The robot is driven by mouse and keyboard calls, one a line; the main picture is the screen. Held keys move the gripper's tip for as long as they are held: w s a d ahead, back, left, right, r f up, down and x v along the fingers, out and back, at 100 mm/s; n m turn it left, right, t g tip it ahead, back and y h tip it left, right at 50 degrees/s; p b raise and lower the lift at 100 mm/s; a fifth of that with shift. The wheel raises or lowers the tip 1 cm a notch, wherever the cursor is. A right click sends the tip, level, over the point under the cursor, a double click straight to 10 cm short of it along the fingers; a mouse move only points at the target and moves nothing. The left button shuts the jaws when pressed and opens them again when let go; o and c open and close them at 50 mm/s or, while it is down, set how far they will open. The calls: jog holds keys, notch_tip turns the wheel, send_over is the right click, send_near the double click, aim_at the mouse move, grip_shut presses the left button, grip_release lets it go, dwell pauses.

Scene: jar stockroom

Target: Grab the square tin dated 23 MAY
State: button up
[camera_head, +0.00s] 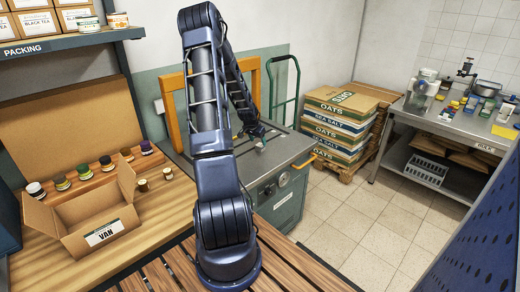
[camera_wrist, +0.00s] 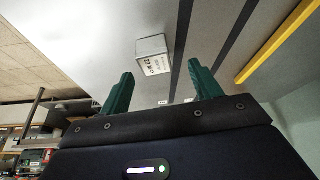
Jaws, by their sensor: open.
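In the wrist view, a small square tin (camera_wrist: 153,58) with a pale label reading 23 MAY stands on a grey surface, just beyond my fingertips and roughly between them. My gripper (camera_wrist: 158,73) has its two green fingers spread wide, with nothing between them. In the head view, my gripper (camera_head: 260,138) is low over the top of the grey cabinet (camera_head: 285,155). There the tin is too small and too covered by my arm to make out.
An orange frame (camera_head: 170,83) stands behind the cabinet. An open cardboard box (camera_head: 100,222) labelled VAN and several small jars sit on the wooden bench at left. Stacked OATS and SEA SALT cartons (camera_head: 335,125) stand to the right. The tiled floor (camera_head: 375,225) is clear.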

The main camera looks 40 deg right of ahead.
aim_at(260, 145)
jog(key=x, duration=0.4)
jog(key=shift+s+f, duration=0.25)
jog(key=shift+s, duration=0.05)
jog(key=c, duration=1.1)
